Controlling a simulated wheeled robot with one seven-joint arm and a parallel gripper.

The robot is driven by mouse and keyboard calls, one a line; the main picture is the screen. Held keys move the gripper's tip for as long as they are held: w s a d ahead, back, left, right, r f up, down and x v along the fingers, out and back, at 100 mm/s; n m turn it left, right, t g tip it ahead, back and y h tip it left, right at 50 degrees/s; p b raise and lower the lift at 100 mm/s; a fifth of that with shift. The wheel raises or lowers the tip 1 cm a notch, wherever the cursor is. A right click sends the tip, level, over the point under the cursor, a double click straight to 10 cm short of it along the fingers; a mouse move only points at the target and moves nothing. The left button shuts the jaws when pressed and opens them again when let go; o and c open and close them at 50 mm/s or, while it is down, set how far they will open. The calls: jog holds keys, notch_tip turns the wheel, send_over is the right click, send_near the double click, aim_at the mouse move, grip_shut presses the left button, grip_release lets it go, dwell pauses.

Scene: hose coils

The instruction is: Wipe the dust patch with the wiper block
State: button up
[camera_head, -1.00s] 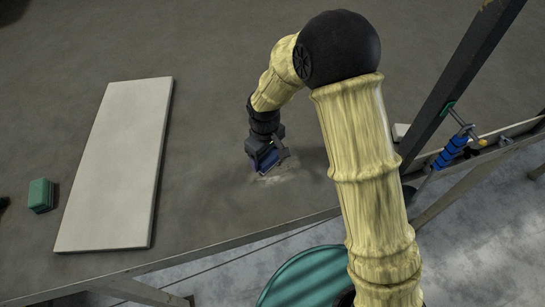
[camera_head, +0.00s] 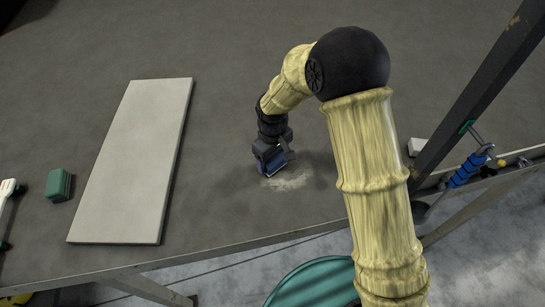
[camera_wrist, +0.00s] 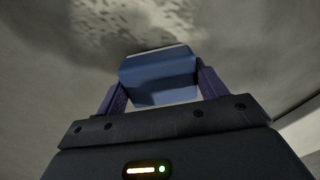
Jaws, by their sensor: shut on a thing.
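The dust patch (camera_head: 290,181) is a pale, blotchy smear on the dark grey tabletop, near the table's front edge. It also shows at the top of the wrist view (camera_wrist: 130,22). My gripper (camera_head: 272,165) is at the left edge of the patch, pointing down. In the wrist view my gripper (camera_wrist: 160,88) is shut on the blue wiper block (camera_wrist: 160,75), with one purple finger on each side. The block is low, close to the tabletop; I cannot tell whether its underside touches. In the head view the arm and fingers hide most of the block.
A pale flat board (camera_head: 135,165) lies left of my gripper. A green block (camera_head: 58,185) sits left of the board, with a white-handled thing (camera_head: 7,200) at the far left. A dark post (camera_head: 480,95) and a blue clamp (camera_head: 467,170) stand at the right.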

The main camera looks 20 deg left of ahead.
aim_at(277, 183)
jog(key=shift+f+b, duration=0.6)
jog(key=shift+f, duration=0.3)
dwell(1.3)
jog(key=shift+s+d+b, duration=0.2)
jog(key=shift+s+d, duration=0.25)
jog(key=shift+s, duration=0.35)
jog(key=shift+s+d+b, duration=0.15)
jog(key=shift+s+d, duration=0.35)
jog(key=shift+s, duration=0.25)
jog(key=shift+s+d+b, duration=0.2)
jog(key=shift+s+d, duration=0.25)
jog(key=shift+s, duration=0.35)
jog(key=shift+s+d+b, duration=0.2)
jog(key=shift+s+d, duration=0.3)
jog(key=shift+s, duration=0.3)
jog(key=shift+s+d+b, duration=0.2)
jog(key=shift+s+d, duration=0.25)
jog(key=shift+s, duration=0.3)
jog(key=shift+s+d+b, duration=0.2)
jog(key=shift+s+d, duration=0.3)
jog(key=shift+s, duration=0.3)
jog(key=shift+w, duration=0.15)
